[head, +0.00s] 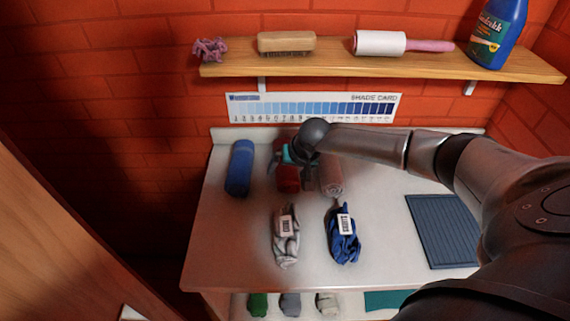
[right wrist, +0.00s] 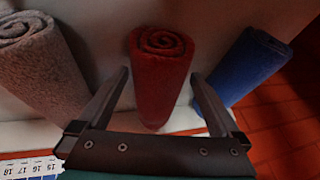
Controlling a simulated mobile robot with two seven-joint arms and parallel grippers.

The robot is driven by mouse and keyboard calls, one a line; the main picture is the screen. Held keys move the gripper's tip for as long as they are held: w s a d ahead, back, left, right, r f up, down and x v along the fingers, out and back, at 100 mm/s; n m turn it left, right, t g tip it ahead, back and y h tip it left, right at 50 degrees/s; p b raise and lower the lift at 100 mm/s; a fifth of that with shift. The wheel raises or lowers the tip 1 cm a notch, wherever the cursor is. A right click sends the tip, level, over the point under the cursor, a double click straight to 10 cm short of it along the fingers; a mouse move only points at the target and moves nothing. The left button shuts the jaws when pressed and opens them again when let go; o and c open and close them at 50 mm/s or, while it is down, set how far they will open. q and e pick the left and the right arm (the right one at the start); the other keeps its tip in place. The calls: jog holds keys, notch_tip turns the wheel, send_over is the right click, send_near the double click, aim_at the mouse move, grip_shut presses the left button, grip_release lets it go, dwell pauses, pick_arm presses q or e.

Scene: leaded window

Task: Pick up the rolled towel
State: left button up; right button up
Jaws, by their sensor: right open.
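Three rolled towels lie at the back of the white counter: a blue one (head: 240,168), a red one (head: 289,179) and a greyish-pink one (head: 332,178). My right gripper (head: 284,162) is over the red towel, covering part of it in the head view. In the right wrist view the open fingers (right wrist: 161,78) stand on either side of the red towel (right wrist: 158,62), with gaps to it. The grey-pink towel (right wrist: 38,68) is outside the left finger, and the blue towel (right wrist: 246,67) is outside the right one. My left gripper is not in view.
A grey cloth (head: 286,245) and a blue cloth (head: 344,243), both tagged, lie in front. A ridged dark mat (head: 440,232) is at right. Above, a wooden shelf (head: 370,69) holds a brush, lint roller and bottle. A shade card (head: 312,107) is on the wall.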

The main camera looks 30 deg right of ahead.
jog(key=c, duration=1.2)
jog(key=shift+o, duration=0.2)
jog(key=shift+r, duration=0.1)
jog(key=shift+r, duration=0.1)
